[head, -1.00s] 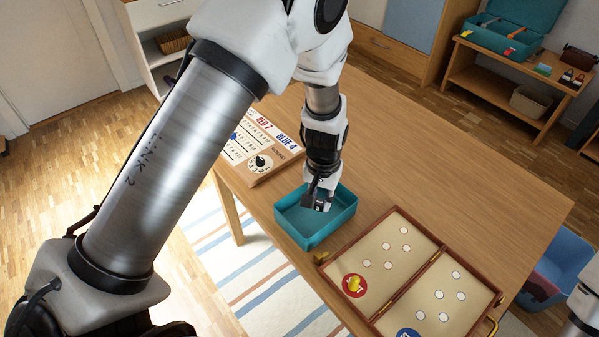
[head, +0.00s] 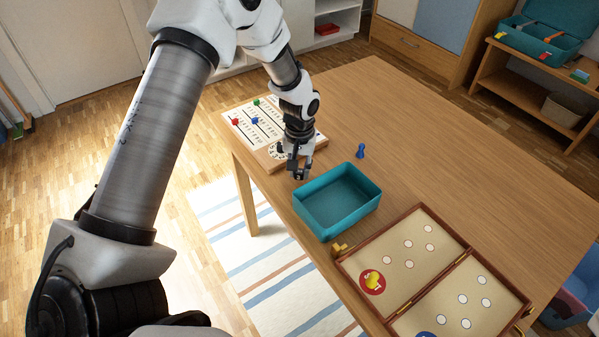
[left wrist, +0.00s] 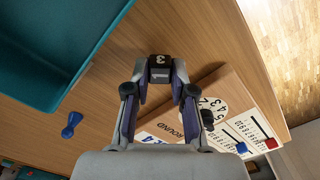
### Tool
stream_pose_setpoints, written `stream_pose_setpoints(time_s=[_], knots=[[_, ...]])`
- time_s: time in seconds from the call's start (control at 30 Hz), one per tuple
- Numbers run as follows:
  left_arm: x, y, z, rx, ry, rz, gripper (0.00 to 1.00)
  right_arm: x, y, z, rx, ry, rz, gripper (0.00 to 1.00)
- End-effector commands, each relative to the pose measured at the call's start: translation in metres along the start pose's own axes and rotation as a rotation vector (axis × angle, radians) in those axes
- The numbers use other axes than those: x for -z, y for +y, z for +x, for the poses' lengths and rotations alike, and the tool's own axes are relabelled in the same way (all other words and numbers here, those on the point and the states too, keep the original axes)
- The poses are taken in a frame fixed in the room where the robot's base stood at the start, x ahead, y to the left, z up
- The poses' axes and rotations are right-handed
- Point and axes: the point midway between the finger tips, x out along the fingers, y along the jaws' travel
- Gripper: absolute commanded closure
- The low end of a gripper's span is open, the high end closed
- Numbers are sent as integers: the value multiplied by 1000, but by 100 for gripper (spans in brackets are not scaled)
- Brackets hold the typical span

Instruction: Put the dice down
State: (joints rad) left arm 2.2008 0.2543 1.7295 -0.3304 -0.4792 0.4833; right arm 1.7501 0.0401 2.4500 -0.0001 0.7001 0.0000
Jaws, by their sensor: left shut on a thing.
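The dice (left wrist: 160,68) is a dark cube with a white 3 on the face I see in the left wrist view. My left gripper (head: 300,174) is shut on it, with a fingertip on each side in the wrist view (left wrist: 160,78). In the head view the gripper points down at the table's near left edge, between the teal tray (head: 318,222) and the scoreboard (head: 247,112). The dice is too small and dark there to make out well. I cannot tell its height above the table. My right gripper is not in view.
The teal tray looks empty. A blue pawn (head: 360,151) stands on the table (head: 430,130) behind it. An open wooden game case (head: 432,270) with a yellow piece (head: 372,280) lies to the right. Bare table stretches beyond the pawn.

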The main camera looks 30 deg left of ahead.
Motion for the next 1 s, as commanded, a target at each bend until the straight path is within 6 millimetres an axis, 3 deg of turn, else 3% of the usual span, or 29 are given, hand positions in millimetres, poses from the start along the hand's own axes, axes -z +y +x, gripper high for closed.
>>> stream_pose_setpoints(time_s=[0.1, 0.4, 0.43, 0.5, 0.83, 1.0], knots=[[0, 0, 15, 1, -1, 1, 91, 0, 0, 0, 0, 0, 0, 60], [0, 0, 18, 1, -1, 1, 91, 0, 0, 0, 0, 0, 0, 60], [0, 0, 18, 0, -1, 1, 73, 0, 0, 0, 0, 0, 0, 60], [0, 0, 18, 0, -1, 1, 51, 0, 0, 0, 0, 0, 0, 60], [0, 0, 15, 0, 0, 1, 51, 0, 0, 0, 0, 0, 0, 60], [1, 1, -10, -2, 5, 1, 51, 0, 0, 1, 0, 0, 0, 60]])
